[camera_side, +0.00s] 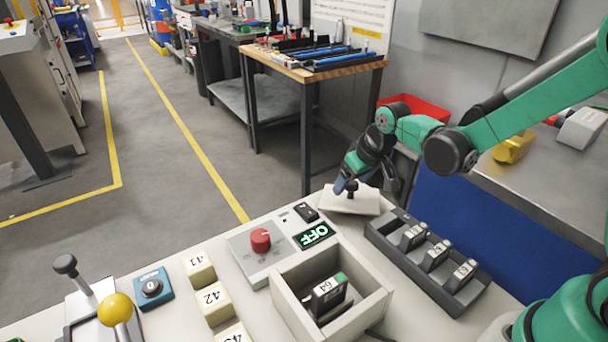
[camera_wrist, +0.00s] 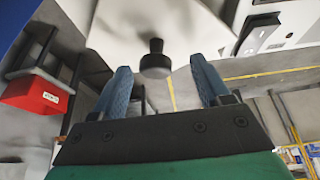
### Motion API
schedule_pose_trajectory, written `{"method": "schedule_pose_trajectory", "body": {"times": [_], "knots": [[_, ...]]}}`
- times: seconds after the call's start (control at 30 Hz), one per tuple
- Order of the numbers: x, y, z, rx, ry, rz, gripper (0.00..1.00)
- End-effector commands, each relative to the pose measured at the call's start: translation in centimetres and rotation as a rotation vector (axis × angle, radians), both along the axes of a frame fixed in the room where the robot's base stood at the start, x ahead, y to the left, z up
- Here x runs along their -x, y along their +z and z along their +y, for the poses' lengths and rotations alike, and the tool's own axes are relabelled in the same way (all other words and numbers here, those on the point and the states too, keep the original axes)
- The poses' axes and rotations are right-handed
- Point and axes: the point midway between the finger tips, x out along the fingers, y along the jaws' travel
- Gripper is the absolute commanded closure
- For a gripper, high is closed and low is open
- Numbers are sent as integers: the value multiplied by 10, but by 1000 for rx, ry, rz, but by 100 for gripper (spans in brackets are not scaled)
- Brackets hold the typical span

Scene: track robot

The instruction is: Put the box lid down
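The white box lid (camera_side: 338,203) with its black knob (camera_side: 351,187) is at the back edge of the worktop, left of the dark rack. It looks flat or slightly tilted; I cannot tell whether all of it rests on the worktop. My gripper (camera_side: 346,184) is right at the knob. In the wrist view my gripper (camera_wrist: 160,68) is open, with the knob (camera_wrist: 155,60) between its blue fingertips and gaps on both sides. The lid (camera_wrist: 175,25) fills the top middle there. The open box (camera_side: 287,300) stands at the front, holding a block marked 64 (camera_side: 328,297).
The dark rack (camera_side: 386,248) with several numbered blocks stands right of the lid. A control panel with a red knob (camera_side: 261,240) and a green OFF display (camera_side: 314,235) is left of it. Numbered cream blocks (camera_side: 213,301) and a yellow-knobbed lever (camera_side: 115,309) stand further left.

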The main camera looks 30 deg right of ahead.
Motion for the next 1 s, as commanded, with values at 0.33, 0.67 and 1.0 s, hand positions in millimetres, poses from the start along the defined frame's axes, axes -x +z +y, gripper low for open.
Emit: {"method": "schedule_pose_trajectory", "body": {"times": [0.33,0.67,1.0], "knots": [[0,8,0,0,0,0,31],[17,54,0,0,0,0,31],[39,106,0,0,0,0,31]]}}
